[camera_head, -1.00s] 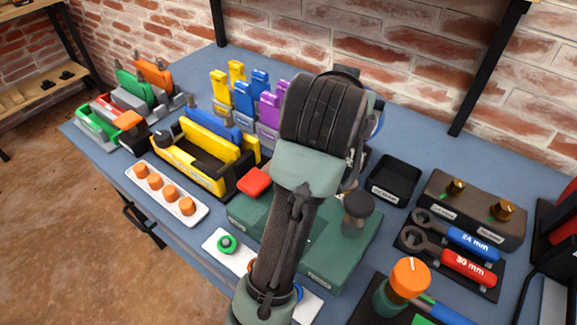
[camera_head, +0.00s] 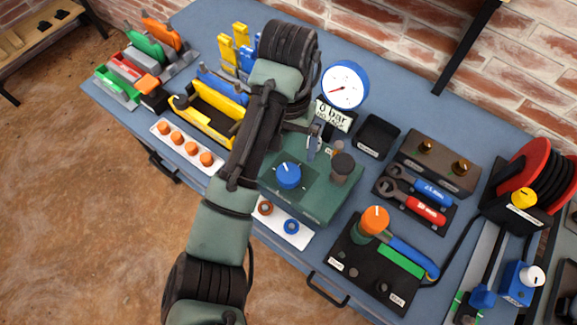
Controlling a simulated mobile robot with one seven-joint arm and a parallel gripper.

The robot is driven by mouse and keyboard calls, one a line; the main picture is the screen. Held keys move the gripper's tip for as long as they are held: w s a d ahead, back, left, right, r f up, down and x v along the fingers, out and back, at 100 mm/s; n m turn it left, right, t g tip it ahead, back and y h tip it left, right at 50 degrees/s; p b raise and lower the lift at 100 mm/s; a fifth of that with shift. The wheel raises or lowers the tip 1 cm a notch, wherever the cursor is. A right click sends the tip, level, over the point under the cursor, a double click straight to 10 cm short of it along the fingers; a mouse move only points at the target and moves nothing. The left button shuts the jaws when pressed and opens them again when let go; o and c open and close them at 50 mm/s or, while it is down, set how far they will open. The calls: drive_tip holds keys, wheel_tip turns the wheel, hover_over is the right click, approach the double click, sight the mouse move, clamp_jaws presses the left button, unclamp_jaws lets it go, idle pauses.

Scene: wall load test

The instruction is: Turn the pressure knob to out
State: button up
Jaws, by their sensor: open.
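A blue knob (camera_head: 288,175) with a white pointer mark sits on top of the green box (camera_head: 325,205). Its pointer aims up and slightly left in the picture. Its label is too small to read. A round white gauge (camera_head: 345,84) with a blue rim stands behind the box, and the plate (camera_head: 334,115) under it reads 0 bar. My gripper (camera_head: 313,147) is open, small and partly hidden by my arm. It appears above the far part of the box, beyond the blue knob and apart from it.
A dark round-topped post (camera_head: 342,167) stands on the box, right of the knob. A white strip with rings (camera_head: 283,225) lies in front. A wrench tray (camera_head: 413,200) and an orange-knobbed tool (camera_head: 375,220) stand to the right. A yellow holder (camera_head: 207,115) is to the left.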

sight(289, 173)
wheel_tip(289, 173, down, 11)
drive_tip(key=b, duration=0.3)
drive_tip(key=shift+f+b, duration=0.15)
drive_tip(key=shift+b, duration=0.25)
drive_tip(key=c, duration=1.4)
drive_tip(key=shift+o, duration=0.2)
drive_tip(key=shift+n+p, duration=0.3)
drive_tip(key=shift+p, duration=0.1)
